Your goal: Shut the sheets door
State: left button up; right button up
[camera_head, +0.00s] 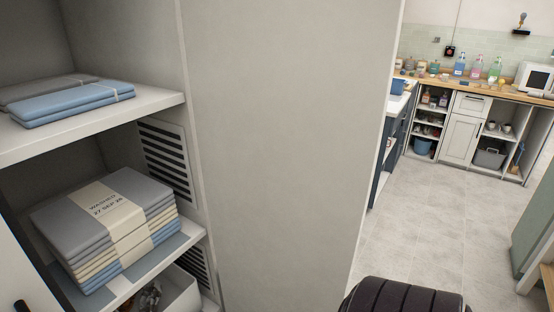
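An open cupboard (120,118) with shelves fills the left of the head view. A white panel (22,275) with a dark handle (22,306) cuts in at the lower left corner. It looks like the cupboard's door standing open, but most of it is out of frame. Folded sheets in grey, cream and blue (130,215) lie on the middle shelf with a paper band marked "WASHED". Folded blue and grey cloths (75,103) lie on the shelf above. Neither of my grippers is in view.
A tall plain pale panel (285,150) stands right of the shelves. A white bin (180,290) sits on the low shelf. A dark ribbed object (405,297) shows at the bottom edge. Tiled floor (425,225) is clear at right, before a counter (470,86) with bottles.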

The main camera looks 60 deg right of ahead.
aim_at(290, 98)
jog(key=k+l+u, duration=0.1)
jog(key=l, duration=0.35)
jog(key=k+l+u, duration=0.1)
jog(key=k+l, duration=0.15)
jog(key=l, duration=0.15)
jog(key=k+l+u, duration=0.1)
jog(key=l, duration=0.3)
jog(key=k+l, duration=0.35)
jog(key=l+u, duration=0.2)
jog(key=l, duration=0.75)
